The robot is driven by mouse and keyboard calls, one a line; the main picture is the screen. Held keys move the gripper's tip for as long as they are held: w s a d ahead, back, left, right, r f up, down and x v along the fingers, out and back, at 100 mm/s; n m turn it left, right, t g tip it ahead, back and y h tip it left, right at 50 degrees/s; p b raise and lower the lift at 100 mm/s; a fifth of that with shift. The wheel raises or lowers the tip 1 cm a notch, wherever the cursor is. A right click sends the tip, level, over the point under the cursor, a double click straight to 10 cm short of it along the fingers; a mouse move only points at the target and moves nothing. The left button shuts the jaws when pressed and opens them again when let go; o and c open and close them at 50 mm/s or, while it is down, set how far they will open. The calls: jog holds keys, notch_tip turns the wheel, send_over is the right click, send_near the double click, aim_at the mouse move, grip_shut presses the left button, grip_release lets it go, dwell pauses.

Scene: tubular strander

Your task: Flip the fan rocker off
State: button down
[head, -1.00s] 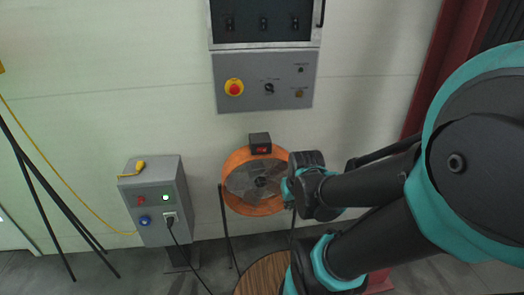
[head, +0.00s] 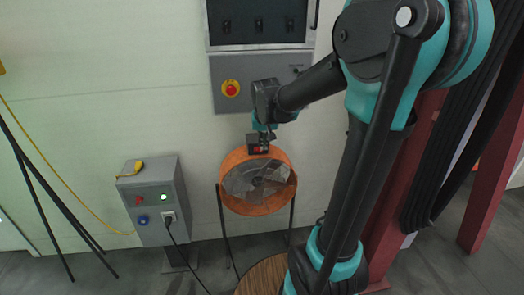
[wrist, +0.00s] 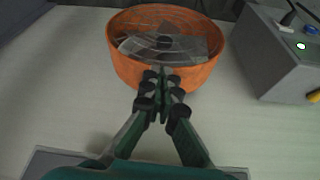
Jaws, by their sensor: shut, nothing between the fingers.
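The orange drum fan (head: 232,200) stands on black legs against the wall. A small dark box (head: 252,141) sits on top of its rim, with a bit of the red rocker (head: 257,150) showing on its front. My gripper (head: 266,143) is shut and empty, pointing down right at the box and covering its right part. Whether it touches the rocker cannot be told. In the wrist view the shut fingertips (wrist: 163,76) lie over the near rim of the fan (wrist: 130,68); the box and rocker are hidden behind the fingers there.
A grey control panel (head: 225,105) with a red emergency button (head: 231,88) is on the wall just above. A grey power box (head: 150,190) with a plugged-in cable stands left. A round wooden top (head: 262,275) is below the fan.

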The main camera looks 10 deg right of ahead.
aim_at(258, 150)
jog(key=shift+w+a+r, duration=0.2)
jog(key=shift+w+r, duration=0.05)
jog(key=shift+w, duration=0.2)
jog(key=shift+w+a+r, duration=0.15)
jog(key=shift+w+r, duration=0.05)
jog(key=shift+w, duration=0.2)
jog(key=shift+f, duration=0.1)
jog(key=w+f, duration=0.2)
jog(key=f, duration=0.1)
jog(key=w+f, duration=0.2)
jog(key=f, duration=0.1)
jog(key=w+d+f, duration=0.1)
jog(key=w+f, duration=0.1)
jog(key=f, duration=0.1)
jog(key=shift+w, duration=0.8)
jog(key=shift+d, duration=0.1)
